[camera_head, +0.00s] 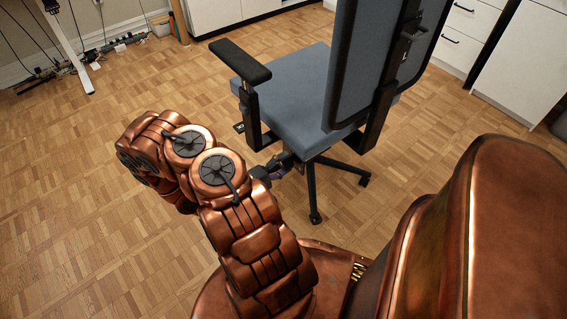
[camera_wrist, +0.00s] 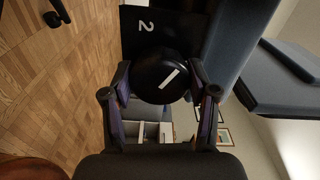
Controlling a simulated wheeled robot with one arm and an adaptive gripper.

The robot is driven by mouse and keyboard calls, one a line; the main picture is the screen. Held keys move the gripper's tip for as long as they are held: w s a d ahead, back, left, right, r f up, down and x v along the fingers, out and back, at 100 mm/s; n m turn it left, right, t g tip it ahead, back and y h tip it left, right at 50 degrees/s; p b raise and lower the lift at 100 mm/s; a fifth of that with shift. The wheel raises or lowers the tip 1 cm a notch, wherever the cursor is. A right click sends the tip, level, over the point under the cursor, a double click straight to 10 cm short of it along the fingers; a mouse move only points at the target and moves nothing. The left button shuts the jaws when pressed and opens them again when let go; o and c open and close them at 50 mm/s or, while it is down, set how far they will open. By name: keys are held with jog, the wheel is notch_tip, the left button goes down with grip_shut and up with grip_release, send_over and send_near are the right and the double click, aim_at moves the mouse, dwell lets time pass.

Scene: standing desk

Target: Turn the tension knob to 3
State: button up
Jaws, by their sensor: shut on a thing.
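The tension knob (camera_wrist: 157,66) is a round black knob with a white pointer line, seen close up in the wrist view. A white "2" (camera_wrist: 146,26) is printed on the dark plate above it, turned on its side. The pointer line is slanted toward the upper right and does not point straight at the 2. No 3 is visible. My gripper (camera_wrist: 160,78) has one finger on each side of the knob and is shut on it. In the head view my gripper (camera_head: 277,166) is under the blue seat of the office chair (camera_head: 290,85); the knob is hidden there.
The chair's armrest (camera_head: 240,62) and backrest (camera_head: 375,65) rise above my gripper. Chair legs (camera_head: 313,190) stand on the parquet floor. White cabinets (camera_head: 525,65) stand at the back right. Cables and power strips (camera_head: 75,65) lie at the back left.

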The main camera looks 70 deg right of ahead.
dwell(0.5)
jog(key=o, duration=1.2)
jog(key=shift+c, duration=0.2)
jog(key=v, duration=1.2)
